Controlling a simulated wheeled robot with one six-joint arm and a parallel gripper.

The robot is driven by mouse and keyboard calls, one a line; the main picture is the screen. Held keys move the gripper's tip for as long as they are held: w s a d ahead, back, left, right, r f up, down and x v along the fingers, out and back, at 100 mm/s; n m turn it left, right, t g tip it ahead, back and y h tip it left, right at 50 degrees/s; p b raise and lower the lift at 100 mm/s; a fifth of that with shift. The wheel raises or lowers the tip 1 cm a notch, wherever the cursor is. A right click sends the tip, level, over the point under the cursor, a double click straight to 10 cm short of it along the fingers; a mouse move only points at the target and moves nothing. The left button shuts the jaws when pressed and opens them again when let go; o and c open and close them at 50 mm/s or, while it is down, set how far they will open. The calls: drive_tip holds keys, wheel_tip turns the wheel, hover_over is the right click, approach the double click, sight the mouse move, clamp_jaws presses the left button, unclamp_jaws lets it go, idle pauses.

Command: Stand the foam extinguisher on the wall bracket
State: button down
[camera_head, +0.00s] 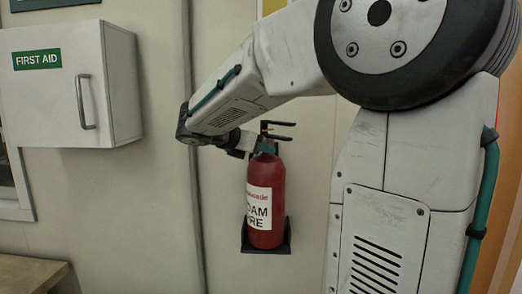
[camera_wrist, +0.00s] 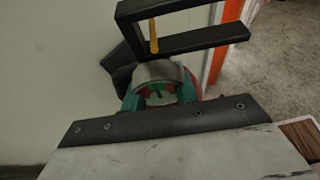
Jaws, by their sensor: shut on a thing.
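The red foam extinguisher (camera_head: 266,205) is upright against the wall in the head view, with a white label and a black handle on top. Its base is at the dark wall bracket (camera_head: 267,248), whose ledge and side edges show around the bottom. I cannot tell whether the base rests on the ledge or hovers just over it. My gripper (camera_head: 262,147) is shut on the extinguisher's neck, just below the handle. In the wrist view, the black handle (camera_wrist: 185,42) and its yellow pin lie beyond my gripper (camera_wrist: 160,95), with little of the red body visible.
A white first aid cabinet (camera_head: 60,85) with a grey handle hangs on the wall at left. A vertical conduit (camera_head: 194,225) runs down the wall between cabinet and extinguisher. A wooden surface (camera_head: 30,275) is at lower left. Orange trim (camera_wrist: 222,45) shows in the wrist view.

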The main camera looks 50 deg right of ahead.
drive_tip(key=shift+w+d+r, duration=0.15)
drive_tip(key=shift+w+d, duration=0.55)
drive_tip(key=shift+d, duration=0.15)
drive_tip(key=shift+f, duration=0.45)
drive_tip(key=c, duration=1)
unclamp_jaws()
drive_tip(key=shift+s, duration=0.1)
drive_tip(key=shift+a+f, duration=0.15)
drive_tip(key=shift+f, duration=0.15)
drive_tip(key=v, duration=0.8)
drive_tip(key=shift+r, duration=0.15)
